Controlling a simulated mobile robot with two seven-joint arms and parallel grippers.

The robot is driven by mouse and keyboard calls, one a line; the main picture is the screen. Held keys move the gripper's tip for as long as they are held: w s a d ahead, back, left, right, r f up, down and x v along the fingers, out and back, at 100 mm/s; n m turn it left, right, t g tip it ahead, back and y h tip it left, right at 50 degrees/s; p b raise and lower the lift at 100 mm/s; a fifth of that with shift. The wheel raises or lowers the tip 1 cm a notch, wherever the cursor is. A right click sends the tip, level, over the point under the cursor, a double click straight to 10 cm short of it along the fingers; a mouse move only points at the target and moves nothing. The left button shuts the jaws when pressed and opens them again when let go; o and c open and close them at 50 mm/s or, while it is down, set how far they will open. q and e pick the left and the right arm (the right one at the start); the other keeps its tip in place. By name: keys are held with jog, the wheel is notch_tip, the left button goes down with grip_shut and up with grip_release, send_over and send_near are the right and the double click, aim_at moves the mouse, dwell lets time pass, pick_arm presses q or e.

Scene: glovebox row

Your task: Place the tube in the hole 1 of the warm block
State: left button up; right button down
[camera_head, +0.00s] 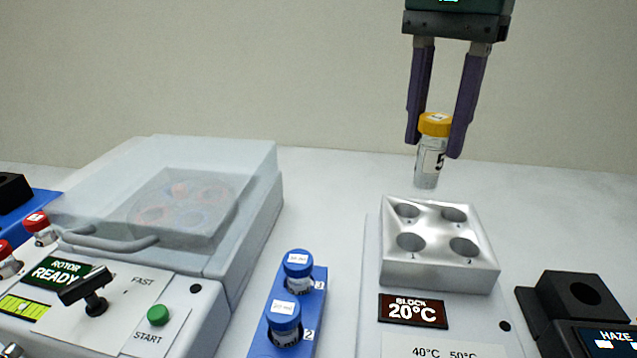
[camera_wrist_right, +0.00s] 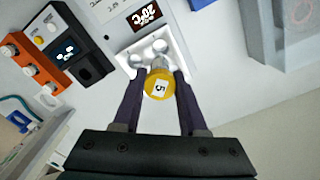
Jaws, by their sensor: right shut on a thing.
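My right gripper (camera_head: 437,138) is shut on a clear tube with a yellow cap (camera_head: 431,160), marked 5. The tube is upright and hangs above the back of the silver block (camera_head: 437,269), apart from it. In the right wrist view the yellow cap (camera_wrist_right: 159,83) sits between my fingertips (camera_wrist_right: 159,80), hiding part of the block (camera_wrist_right: 180,50). My left gripper is not in view.
A centrifuge with a clear closed lid (camera_head: 170,190) stands to the left, with red-capped tubes (camera_head: 38,226) at its left. A blue rack (camera_head: 308,327) holds two blue-capped tubes left of the block. A black HAZE device (camera_head: 575,305) stands to the right.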

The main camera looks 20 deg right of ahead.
notch_tip(320, 180, down, 12)
jog(key=shift+r+b, duration=0.1)
jog(key=shift+b, duration=0.45)
jog(key=shift+c, duration=2.2)
grip_release()
notch_tip(320, 180, up, 12)
jog(key=shift+r+p, duration=0.1)
jog(key=shift+p, duration=0.55)
